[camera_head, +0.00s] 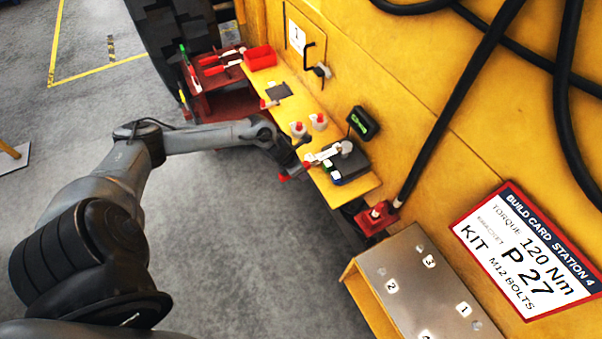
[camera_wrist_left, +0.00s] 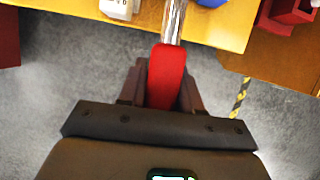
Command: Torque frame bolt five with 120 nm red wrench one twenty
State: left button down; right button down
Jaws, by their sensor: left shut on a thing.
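My left gripper (camera_head: 291,172) reaches over the front edge of the yellow shelf (camera_head: 362,188). In the left wrist view it (camera_wrist_left: 165,95) is shut on the red handle of a wrench (camera_wrist_left: 167,70), whose chrome shaft (camera_wrist_left: 174,20) runs out over the shelf. In the head view the wrench's far end lies at or near a dark block-like device (camera_head: 350,170); contact is unclear. A steel plate (camera_head: 405,262) with labels 1, 2 and 3 and a partly cut-off label sits at lower right. No label five is visible. My right gripper is out of view.
The build card (camera_head: 525,250) reads torque 120 Nm, bracket P27. A small green display (camera_head: 363,123) stands behind the device. White bottles (camera_head: 319,122) and a red bin (camera_head: 260,57) are on the shelf. A red rack (camera_head: 215,80) holds tools. Black hoses (camera_head: 450,105) cross at right.

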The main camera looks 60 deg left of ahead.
pick_arm(q)
jog(key=shift+a, duration=0.15)
dwell(0.4)
jog(key=shift+w+a+m+b, duration=0.1)
jog(key=shift+a+m+b, duration=0.4)
jog(key=shift+a+b, duration=0.4)
jog(key=shift+a+b, duration=0.15)
jog(key=shift+b, duration=0.35)
jog(key=shift+w+a+f+m+h+b, duration=0.15)
jog(key=shift+a+m+h+b, duration=0.15)
jog(key=shift+a+m+b, duration=0.45)
jog(key=shift+b, duration=0.35)
jog(key=shift+w, duration=0.1)
